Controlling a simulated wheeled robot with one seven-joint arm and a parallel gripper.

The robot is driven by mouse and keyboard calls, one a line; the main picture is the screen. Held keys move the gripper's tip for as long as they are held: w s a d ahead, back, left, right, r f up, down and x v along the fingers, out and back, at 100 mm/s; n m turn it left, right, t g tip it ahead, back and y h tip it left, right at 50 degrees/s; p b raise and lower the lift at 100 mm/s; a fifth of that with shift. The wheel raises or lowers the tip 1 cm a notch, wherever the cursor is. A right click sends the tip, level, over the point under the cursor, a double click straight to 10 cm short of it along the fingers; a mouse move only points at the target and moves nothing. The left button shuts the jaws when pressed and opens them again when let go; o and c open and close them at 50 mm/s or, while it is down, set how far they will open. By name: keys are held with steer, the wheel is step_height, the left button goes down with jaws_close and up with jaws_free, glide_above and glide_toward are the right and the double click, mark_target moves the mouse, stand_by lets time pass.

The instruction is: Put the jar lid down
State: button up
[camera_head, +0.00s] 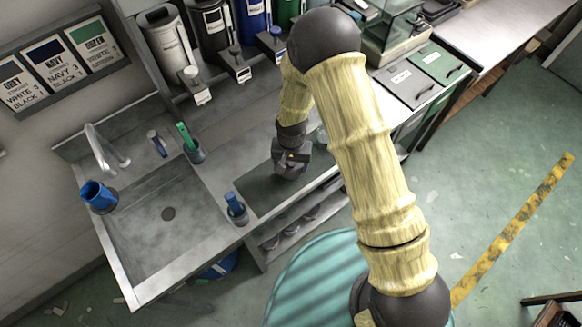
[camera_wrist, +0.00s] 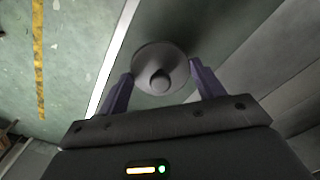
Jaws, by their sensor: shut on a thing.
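The jar lid (camera_wrist: 150,58) is a grey round disc with a knob in its middle. In the wrist view it sits between the two purple fingers of my gripper (camera_wrist: 162,74), which is shut on it. In the head view my gripper (camera_head: 291,160) is over the dark mat on the steel counter, near the counter's front edge. There the lid is hard to tell apart from the gripper. I cannot tell whether the lid touches the surface.
A sink (camera_head: 168,214) with a tap is at the left. A blue cup (camera_head: 98,196) and small holders (camera_head: 236,209) stand around it. Tall dispensers (camera_head: 166,42) line the back. Grey and green lidded bins (camera_head: 406,84) are at the right. The dark mat (camera_head: 262,190) has bare room beside my gripper.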

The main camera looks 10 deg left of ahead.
mark_target(291, 169)
steer(key=shift+f+p, duration=0.4)
steer(key=shift+f, duration=1.2)
steer(key=shift+f, duration=0.2)
steer(key=o, duration=0.9)
steer(key=shift+o, duration=0.2)
steer(key=shift+r, duration=0.1)
step_height(291, 169, up, 12)
steer(key=b, duration=0.4)
steer(key=shift+r, duration=0.15)
